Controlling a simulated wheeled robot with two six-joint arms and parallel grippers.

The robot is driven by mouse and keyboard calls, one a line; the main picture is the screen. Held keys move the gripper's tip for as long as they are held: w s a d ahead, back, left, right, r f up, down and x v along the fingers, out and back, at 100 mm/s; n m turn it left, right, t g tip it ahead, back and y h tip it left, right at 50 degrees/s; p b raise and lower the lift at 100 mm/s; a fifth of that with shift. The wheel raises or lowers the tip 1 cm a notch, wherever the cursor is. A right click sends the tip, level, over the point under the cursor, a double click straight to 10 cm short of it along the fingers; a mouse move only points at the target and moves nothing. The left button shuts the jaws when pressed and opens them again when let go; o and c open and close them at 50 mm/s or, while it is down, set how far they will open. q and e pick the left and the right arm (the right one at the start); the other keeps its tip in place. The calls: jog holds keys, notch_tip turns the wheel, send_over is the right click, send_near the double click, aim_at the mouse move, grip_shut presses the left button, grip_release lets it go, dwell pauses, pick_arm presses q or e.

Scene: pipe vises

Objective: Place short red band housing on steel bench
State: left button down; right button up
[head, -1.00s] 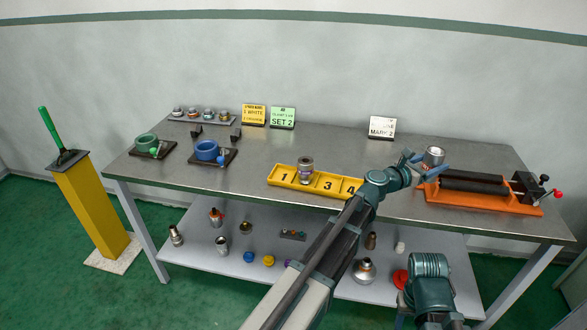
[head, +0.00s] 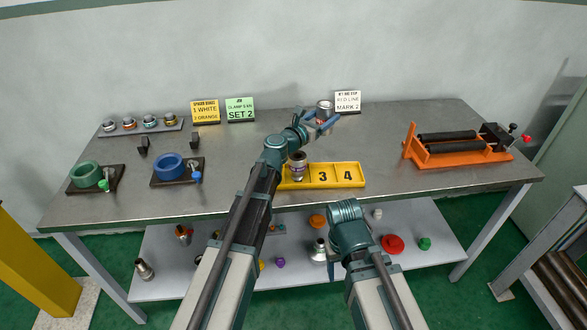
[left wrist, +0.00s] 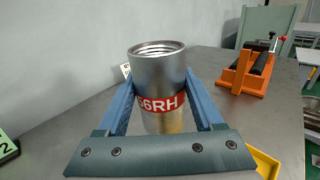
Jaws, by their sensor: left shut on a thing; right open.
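My left gripper (head: 322,118) is shut on a silver cylindrical housing (head: 325,108), upright at the back of the steel bench (head: 385,140), near the white sign.
A yellow numbered tray (head: 322,184) holds a can with a dark band (head: 298,168). The orange vise (head: 460,152) stands at right. Green (head: 86,176) and blue (head: 172,167) ring fixtures stand at left. Signs line the back, including the white sign (head: 347,101). Bench between tray and vise is bare.

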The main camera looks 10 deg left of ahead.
pick_arm(q)
jog(key=s+a+n+t+y, duration=0.2)
jog(key=a+n+y, duration=0.15)
jog(key=a, duration=1.65)
jog(key=shift+m+y, duration=0.25)
jog(key=shift+m, duration=0.1)
notch_tip(320, 180, down, 11)
jog(key=b, duration=1)
jog(key=shift+d+b, duration=0.15)
jog(key=shift+b, duration=0.2)
jog(key=shift+f, duration=0.15)
jog(key=shift+c, duration=0.2)
grip_release()
jog(key=shift+r, duration=0.2)
jog(key=shift+s+r, duration=0.1)
jog(key=shift+s, duration=0.1)
send_over(245, 178)
jog(key=shift+s, duration=0.1)
